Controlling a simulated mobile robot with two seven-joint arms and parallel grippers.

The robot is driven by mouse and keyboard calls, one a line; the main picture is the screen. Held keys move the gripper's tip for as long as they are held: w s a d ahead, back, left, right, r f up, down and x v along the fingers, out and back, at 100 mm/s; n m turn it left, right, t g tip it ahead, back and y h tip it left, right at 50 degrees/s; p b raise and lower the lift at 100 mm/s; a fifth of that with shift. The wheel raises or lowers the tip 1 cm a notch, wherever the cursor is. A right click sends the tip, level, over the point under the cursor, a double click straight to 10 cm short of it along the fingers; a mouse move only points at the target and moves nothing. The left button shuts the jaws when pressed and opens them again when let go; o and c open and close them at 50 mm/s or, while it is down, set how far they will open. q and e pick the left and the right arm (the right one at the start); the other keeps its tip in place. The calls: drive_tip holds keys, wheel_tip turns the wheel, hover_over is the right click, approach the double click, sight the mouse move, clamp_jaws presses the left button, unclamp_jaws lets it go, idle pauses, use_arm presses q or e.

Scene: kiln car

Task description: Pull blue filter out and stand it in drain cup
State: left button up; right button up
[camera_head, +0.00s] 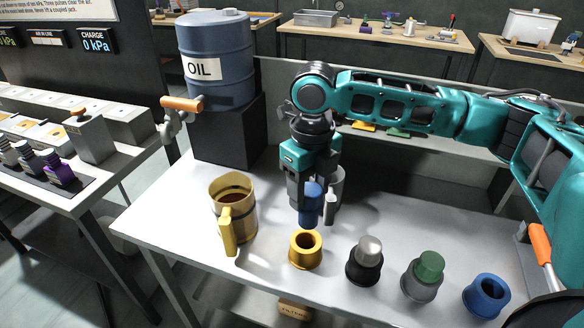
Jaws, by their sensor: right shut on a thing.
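My right gripper (312,201) is shut on the blue filter (312,190) and holds it upright, just behind a yellow cup (295,260). The filter's dark lower end is near the cup's back rim; I cannot tell the exact gap. The yellow cup's opening looks empty. A blue cup (487,300) at the right end of the row also looks empty. No cup is visibly labelled as the drain cup. A grey container (338,187) is partly hidden behind my gripper. My left gripper is not in view.
A black cup (364,274) holds a silver-topped piece, and a grey cup (421,288) a green-topped one. A yellow-handled jug of brown liquid (236,207) stands left. A blue OIL drum (216,90) sits on a black block behind. The table's front left is clear.

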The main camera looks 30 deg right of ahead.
sight(307, 226)
drive_tip(key=shift+w, duration=0.25)
drive_tip(key=shift+s, duration=0.25)
drive_tip(key=shift+w+f+b, duration=0.15)
drive_tip(key=shift+f+b, duration=0.15)
drive_tip(key=shift+f, duration=1.95)
drive_tip(key=shift+f+p, duration=0.3)
drive_tip(key=shift+f, duration=0.1)
drive_tip(key=shift+f+b, duration=0.4)
drive_tip(key=shift+f, duration=2.4)
drive_tip(key=o, duration=1.4)
drive_tip(key=shift+r, duration=0.1)
